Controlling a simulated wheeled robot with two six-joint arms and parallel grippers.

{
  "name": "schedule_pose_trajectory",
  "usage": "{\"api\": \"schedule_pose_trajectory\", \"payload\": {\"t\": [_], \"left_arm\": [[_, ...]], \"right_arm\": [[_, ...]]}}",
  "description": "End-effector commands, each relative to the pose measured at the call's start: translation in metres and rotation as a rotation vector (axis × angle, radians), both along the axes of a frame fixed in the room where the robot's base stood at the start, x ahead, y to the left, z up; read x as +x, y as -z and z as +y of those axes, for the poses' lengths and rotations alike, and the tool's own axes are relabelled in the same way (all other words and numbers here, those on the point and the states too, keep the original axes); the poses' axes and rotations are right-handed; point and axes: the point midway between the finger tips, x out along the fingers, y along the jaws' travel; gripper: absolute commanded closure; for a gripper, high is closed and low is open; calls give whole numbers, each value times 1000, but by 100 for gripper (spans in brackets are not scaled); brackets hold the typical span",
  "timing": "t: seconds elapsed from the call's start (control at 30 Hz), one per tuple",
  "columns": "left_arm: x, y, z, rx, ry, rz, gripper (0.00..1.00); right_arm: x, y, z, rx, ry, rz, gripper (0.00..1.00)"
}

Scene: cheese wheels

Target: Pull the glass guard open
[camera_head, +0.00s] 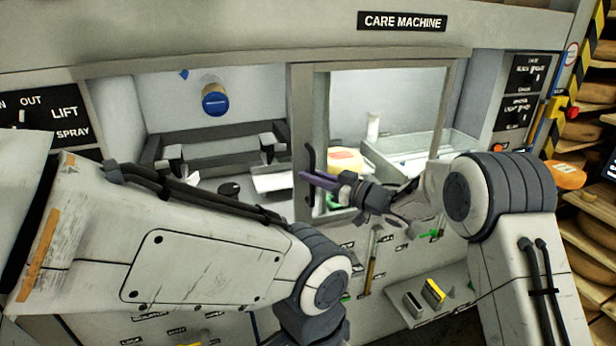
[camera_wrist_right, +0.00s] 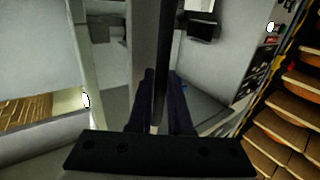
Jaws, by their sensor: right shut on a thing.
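The glass guard is a grey-framed clear panel (camera_head: 388,68) over the right part of the care machine's opening. Its dark upright handle (camera_head: 309,158) is at the frame's left edge. My right gripper (camera_head: 306,178) reaches in from the right with purple fingers at this handle. In the right wrist view the two fingers (camera_wrist_right: 165,100) are closed around the dark handle bar (camera_wrist_right: 166,50). My left arm crosses the lower left of the head view; its gripper is out of sight.
Behind the guard are a yellowish cheese wheel (camera_head: 345,160) and a pale tray (camera_head: 420,142). The left bay is uncovered, with a dark frame (camera_head: 215,143) and a blue-capped cylinder (camera_head: 215,102). Shelves of cheese wheels (camera_head: 590,205) stand at the right.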

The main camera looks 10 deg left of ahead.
Motion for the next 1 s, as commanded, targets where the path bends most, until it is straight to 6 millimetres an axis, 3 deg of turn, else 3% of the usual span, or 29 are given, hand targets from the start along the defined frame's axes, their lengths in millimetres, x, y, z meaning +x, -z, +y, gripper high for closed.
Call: {"api": "schedule_pose_trajectory", "payload": {"t": [0.2,0.23,0.63,1.0], "left_arm": [[0,0,0,0,0,0,50],[0,0,0,0,0,0,50],[0,3,0,0,0,0,50],[0,23,0,0,0,0,50]], "right_arm": [[2,-1,-2,2,6,-2,100],[2,-1,-2,2,6,-2,71],[-1,0,-7,1,6,0,70],[-27,1,-69,1,9,-2,70]]}}
